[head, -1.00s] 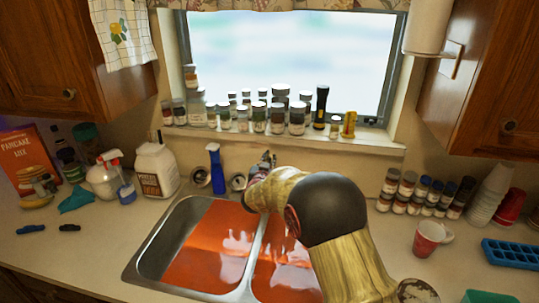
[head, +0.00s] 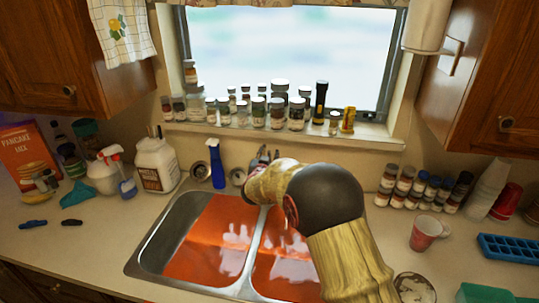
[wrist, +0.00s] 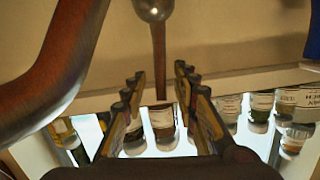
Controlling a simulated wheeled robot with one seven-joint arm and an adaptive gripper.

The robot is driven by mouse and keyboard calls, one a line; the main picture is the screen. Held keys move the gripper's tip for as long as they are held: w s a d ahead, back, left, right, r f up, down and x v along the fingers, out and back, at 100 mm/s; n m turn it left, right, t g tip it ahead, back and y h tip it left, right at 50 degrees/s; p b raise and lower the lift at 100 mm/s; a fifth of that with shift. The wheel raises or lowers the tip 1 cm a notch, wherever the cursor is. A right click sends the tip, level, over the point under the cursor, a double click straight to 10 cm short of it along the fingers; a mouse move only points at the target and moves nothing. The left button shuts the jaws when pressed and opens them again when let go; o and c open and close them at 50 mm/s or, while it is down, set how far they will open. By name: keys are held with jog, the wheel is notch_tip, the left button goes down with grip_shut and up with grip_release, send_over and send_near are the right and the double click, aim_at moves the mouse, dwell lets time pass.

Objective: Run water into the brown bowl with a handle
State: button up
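In the wrist view, the faucet's thick metal spout (wrist: 50,75) curves along the left. A thin metal rod (wrist: 158,60) with a rounded base hangs at the centre and looks like the faucet lever. My gripper (wrist: 158,80) is open, with its fingers on either side of the rod's lower end; I cannot tell whether they touch it. In the head view, my arm hides most of the gripper and faucet (head: 263,155). The double sink (head: 160,238) has orange-looking basins. I cannot make out the brown bowl with a handle. I see no running water.
Several jars (head: 258,112) line the windowsill behind the faucet. A blue spray bottle (head: 217,170) stands left of the faucet. A red cup (head: 425,232), a speckled round item (head: 413,288) and a blue ice tray (head: 510,250) are on the right counter.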

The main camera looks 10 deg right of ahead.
jog(key=v, duration=1.2)
